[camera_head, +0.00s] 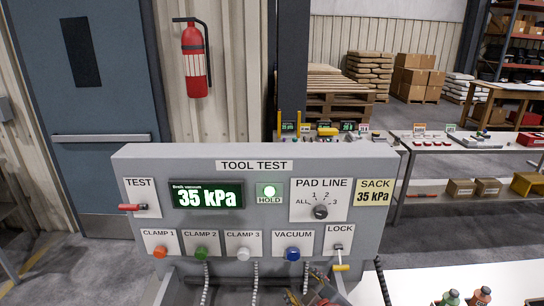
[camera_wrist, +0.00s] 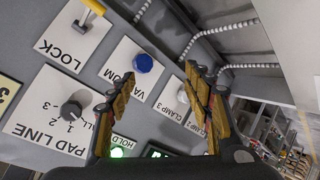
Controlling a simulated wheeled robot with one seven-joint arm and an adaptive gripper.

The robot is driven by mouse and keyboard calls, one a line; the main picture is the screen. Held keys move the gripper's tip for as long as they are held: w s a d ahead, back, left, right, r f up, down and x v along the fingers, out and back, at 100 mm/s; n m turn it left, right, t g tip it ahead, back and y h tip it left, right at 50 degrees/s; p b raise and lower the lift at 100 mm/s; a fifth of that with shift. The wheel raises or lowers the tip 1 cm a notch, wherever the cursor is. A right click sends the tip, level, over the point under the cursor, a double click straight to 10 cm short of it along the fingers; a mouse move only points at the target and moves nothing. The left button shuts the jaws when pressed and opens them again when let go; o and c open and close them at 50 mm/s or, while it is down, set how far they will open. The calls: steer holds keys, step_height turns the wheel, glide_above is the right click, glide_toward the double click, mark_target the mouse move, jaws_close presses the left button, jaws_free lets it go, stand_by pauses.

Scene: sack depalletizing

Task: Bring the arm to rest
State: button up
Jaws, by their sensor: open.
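My gripper (camera_head: 320,288) is low in the head view, in front of the panel's lower right part and cut by the frame's bottom edge. In the wrist view its two fingers (camera_wrist: 160,78) stand wide apart with nothing between them. The grey TOOL TEST panel (camera_head: 140,235) stands ahead. Its display (camera_head: 207,195) reads 35 kPa and the HOLD lamp (camera_head: 269,191) glows green. The blue VACUUM knob (camera_wrist: 143,63) and the yellow-handled LOCK lever (camera_wrist: 92,8) lie beyond the fingers in the wrist view. I cannot tell whether the fingers touch the panel.
The panel carries a PAD LINE dial (camera_head: 320,211), a red TEST lever (camera_head: 132,207) and orange, green and white clamp knobs. Grey hoses (camera_head: 255,285) hang below it. A white table (camera_head: 405,287) with small bottles is at lower right. Shelves and pallets stand behind.

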steer(key=s+d+r+m+g+h, duration=0.1)
steer(key=s+d+r+m+g, duration=0.1)
steer(key=s+d+m, duration=0.3)
steer(key=s+d+r+m+g+h, duration=0.1)
steer(key=s+d+m, duration=0.4)
steer(key=s, duration=0.8)
steer(key=d+r+g, duration=0.1)
steer(key=g, duration=0.1)
steer(key=shift+s+r+g, duration=0.25)
steer(key=shift+s+g, duration=0.15)
steer(key=shift+d, duration=0.1)
steer(key=shift+c, duration=0.2)
stand_by(1.9)
